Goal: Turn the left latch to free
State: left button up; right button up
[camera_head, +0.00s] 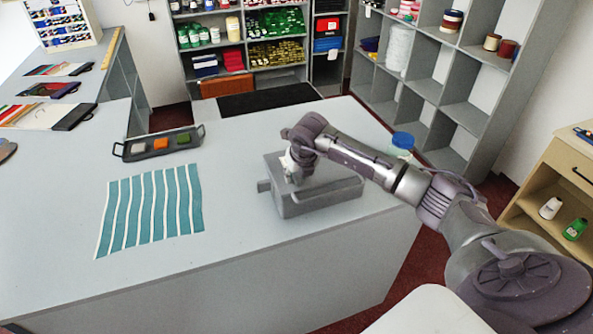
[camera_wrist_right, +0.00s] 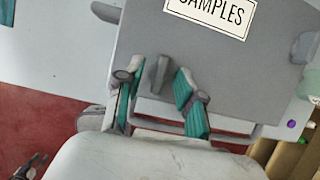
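A grey case (camera_head: 325,200) stands on the counter, with a side handle (camera_head: 264,185) at its left. In the right wrist view its lid (camera_wrist_right: 225,75) carries a "SAMPLES" label (camera_wrist_right: 212,12). A small upright grey latch (camera_wrist_right: 158,73) shows near the lid's lower edge; I cannot tell which latch it is. My right gripper (camera_wrist_right: 154,88) is open, with its teal-padded fingers on either side of the latch. Gaps show at both sides, narrower at the right finger. In the head view my right wrist hides part of the case top. My left gripper is not in view.
The counter (camera_head: 235,225) also holds a striped teal swatch (camera_head: 152,208) and a dark tray (camera_head: 160,145) with coloured blocks. A blue-lidded jar (camera_head: 402,143) stands behind my right arm. A carry bar (camera_wrist_right: 232,136) runs along the case edge near my fingers.

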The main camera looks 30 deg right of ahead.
jog(key=shift+f, duration=0.25)
grip_shut()
